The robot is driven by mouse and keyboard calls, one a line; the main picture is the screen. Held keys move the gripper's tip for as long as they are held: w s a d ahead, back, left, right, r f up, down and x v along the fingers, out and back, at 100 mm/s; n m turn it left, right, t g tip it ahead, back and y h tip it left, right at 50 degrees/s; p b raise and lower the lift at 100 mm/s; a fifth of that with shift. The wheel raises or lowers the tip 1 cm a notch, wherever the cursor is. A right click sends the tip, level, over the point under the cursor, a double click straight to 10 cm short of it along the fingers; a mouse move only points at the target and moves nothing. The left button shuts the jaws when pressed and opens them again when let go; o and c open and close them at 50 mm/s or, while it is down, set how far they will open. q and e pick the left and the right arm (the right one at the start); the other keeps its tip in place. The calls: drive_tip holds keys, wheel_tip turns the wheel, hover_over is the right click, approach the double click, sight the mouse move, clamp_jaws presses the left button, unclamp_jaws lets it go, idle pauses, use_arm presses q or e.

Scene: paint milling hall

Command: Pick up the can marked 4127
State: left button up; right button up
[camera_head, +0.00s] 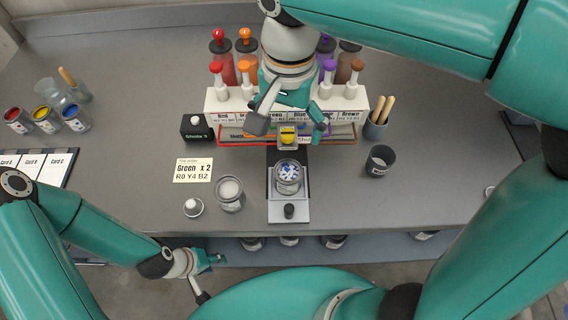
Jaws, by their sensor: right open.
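No number 4127 is readable on any can, so I cannot tell which can is meant. Small cans with red (17,121), yellow (46,119) and blue (76,118) tops stand at the left of the bench. Several cans show partly below the bench's front edge, one of them at lower middle (290,241); the bench hides most of them. My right gripper (288,122) is open over the back middle of the bench, above a small yellow-topped item (288,137). My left gripper (211,277) is open and empty in front of the bench, at lower left.
A jar with blue-and-white contents (288,176) stands on a scale (289,213). A glass jar (230,193) and a white-topped lid (194,207) are left of it. A dark cup (380,160) stands right. A pump-bottle rack (345,102) lines the back; the right bench is mostly clear.

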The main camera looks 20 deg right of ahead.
approach(288, 173)
drive_tip(key=shift+s+a+f+b, duration=0.2)
drive_tip(key=shift+s+f, duration=0.1)
drive_tip(key=shift+s, duration=0.15)
drive_tip(key=shift+s+a+f+b, duration=0.15)
drive_tip(key=shift+s+f, duration=0.15)
drive_tip(key=shift+s, duration=0.15)
drive_tip(key=shift+s+f+p, duration=0.1)
drive_tip(key=shift+f+p, duration=0.2)
drive_tip(key=shift+f, duration=2.25)
drive_tip(key=c, duration=1.4)
drive_tip(key=shift+o, duration=0.2)
drive_tip(key=shift+r, duration=0.1)
